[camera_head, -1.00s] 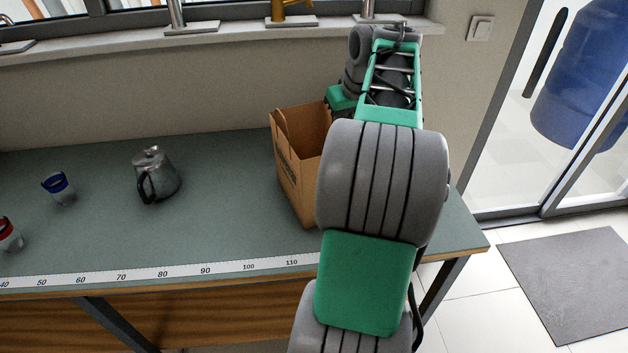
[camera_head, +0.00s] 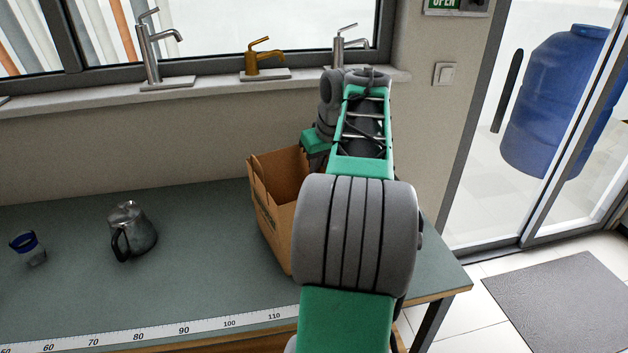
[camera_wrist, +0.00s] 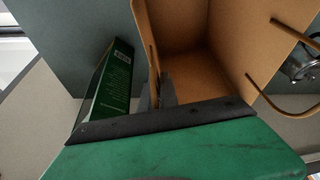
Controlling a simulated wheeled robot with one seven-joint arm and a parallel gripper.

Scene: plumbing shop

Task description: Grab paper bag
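The brown paper bag (camera_head: 270,219) stands upright and open-topped on the right part of the workbench. In the head view, my arm covers its right side and hides my fingertips. The wrist view looks into the bag (camera_wrist: 186,52), with a thin brown handle loop (camera_wrist: 287,100) at its right. In the wrist view, the grey fingers of my gripper (camera_wrist: 163,91) are close together at the bag's near wall edge and look shut on it. The bag rests on the bench.
A green printed box (camera_wrist: 112,82) is beside the bag in the wrist view. Faucets, including a brass one (camera_head: 264,62), line the sill behind. Bench between pitcher and bag is clear.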

